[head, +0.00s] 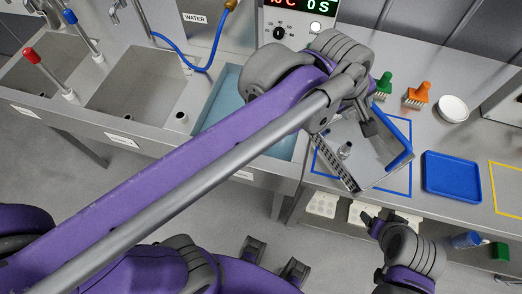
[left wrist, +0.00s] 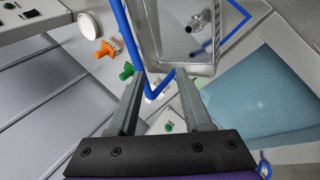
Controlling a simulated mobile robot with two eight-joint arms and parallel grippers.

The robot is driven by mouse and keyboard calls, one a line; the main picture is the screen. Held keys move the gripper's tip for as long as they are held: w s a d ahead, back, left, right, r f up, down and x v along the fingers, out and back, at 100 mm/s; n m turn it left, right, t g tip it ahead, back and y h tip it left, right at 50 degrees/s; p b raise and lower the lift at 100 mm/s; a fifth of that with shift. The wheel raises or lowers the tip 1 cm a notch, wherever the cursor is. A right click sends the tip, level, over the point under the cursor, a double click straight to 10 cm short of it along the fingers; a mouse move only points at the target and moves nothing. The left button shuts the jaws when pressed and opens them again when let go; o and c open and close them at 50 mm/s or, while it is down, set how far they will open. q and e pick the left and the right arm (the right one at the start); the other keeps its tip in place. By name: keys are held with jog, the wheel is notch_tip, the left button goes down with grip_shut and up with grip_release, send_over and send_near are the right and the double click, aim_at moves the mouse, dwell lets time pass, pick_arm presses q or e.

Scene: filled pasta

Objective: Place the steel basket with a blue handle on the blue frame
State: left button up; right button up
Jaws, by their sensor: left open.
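The steel basket (head: 376,150) with a blue handle (head: 400,160) is under my left gripper at the counter's front right. It looks angled across the blue frame (head: 409,130), overlapping its outline; whether it rests flat is unclear. My left gripper (head: 368,125) is at the basket, partly hidden by its own arm. In the left wrist view its two fingers (left wrist: 162,82) are apart, with the bent blue handle (left wrist: 153,94) between or just beyond the tips. The basket (left wrist: 176,68) and a frame corner (left wrist: 238,32) show ahead. My right gripper (head: 383,221) seems low before the counter; its jaws are unclear.
A blue tray (head: 452,173) lies right of the frame, with a yellow outline (head: 497,190) beyond. Green (head: 384,86) and orange (head: 417,95) brushes and a white bowl (head: 453,108) stand behind. A water-filled basin (head: 225,95) is on the left.

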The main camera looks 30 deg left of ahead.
pick_arm(q)
jog(key=s+a+f+m+y, duration=0.1)
jog(key=s+a+f+m, duration=0.2)
jog(key=s+a+f, duration=0.2)
jog(key=s+a+f+m+y, duration=0.1)
jog(key=s+a+f+m, duration=0.2)
jog(key=s+a+f, duration=0.2)
jog(key=s+a+f+m+y, duration=0.1)
jog(key=s+a+f+m, duration=0.2)
jog(key=s+a+f, duration=0.2)
jog(key=shift+s+a+f+m, duration=0.1)
jog(key=shift+a+f+m, duration=0.05)
jog(key=shift+a+f, duration=0.7)
jog(key=shift+a+f+m, duration=0.15)
jog(key=shift+a+f, duration=0.5)
jog(key=shift+a, duration=0.3)
